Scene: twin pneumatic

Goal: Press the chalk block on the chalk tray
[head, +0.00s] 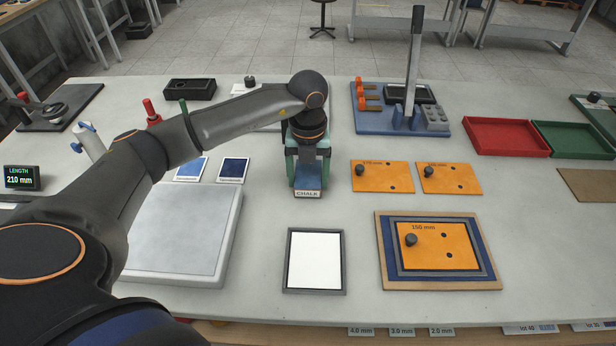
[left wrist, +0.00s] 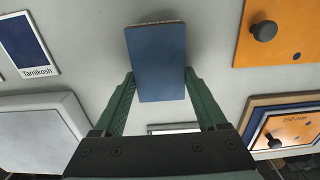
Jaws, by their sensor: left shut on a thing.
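My left gripper (head: 307,168) points down over the middle of the table, with its green fingers shut on the chalk block (head: 308,179). In the left wrist view the chalk block (left wrist: 157,62) is a blue block with a thin brown edge, held between the fingertips. A white "CHALK" label (head: 307,194) shows at its near lower side. The chalk tray (head: 290,262), a dark frame around a white surface, lies nearer in the head view, apart from the block. Part of it shows between the fingers in the left wrist view (left wrist: 175,127). My right gripper is out of view.
A large grey slab (head: 180,235) lies left of the tray. An orange plate marked 150 mm (head: 425,260) lies in a framed base to the right. Two smaller orange plates (head: 385,180) and a lever press (head: 413,70) stand farther back. Bare table surrounds the tray.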

